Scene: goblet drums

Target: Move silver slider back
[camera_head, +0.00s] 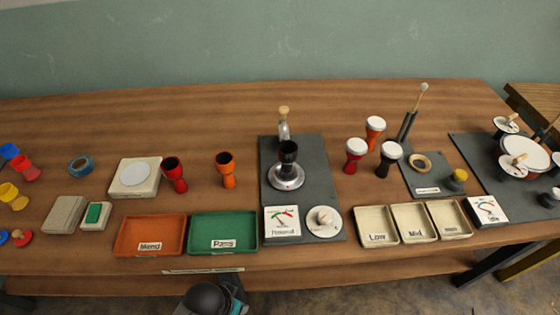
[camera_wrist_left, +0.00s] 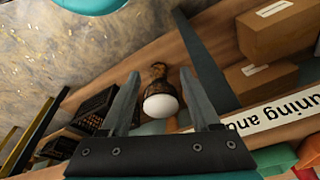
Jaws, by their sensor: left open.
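A silver upright piece with a wooden knob, apparently the silver slider (camera_head: 284,130), stands at the back of the middle dark mat (camera_head: 316,155). In front of it a black goblet drum (camera_head: 288,152) stands on a round silver base (camera_head: 287,180). My left gripper (camera_wrist_left: 160,73) is open in the left wrist view. A dark brown goblet drum with a white head (camera_wrist_left: 160,104) shows between its fingers; I cannot tell how far off it is. The slider is not in that view. My right gripper is not in view.
A gauge card (camera_head: 282,222) and a white dial (camera_head: 323,222) sit at the mat's front. An orange tray (camera_head: 150,250) and a green tray (camera_head: 222,246) lie to the left. The table's back strip is mostly clear.

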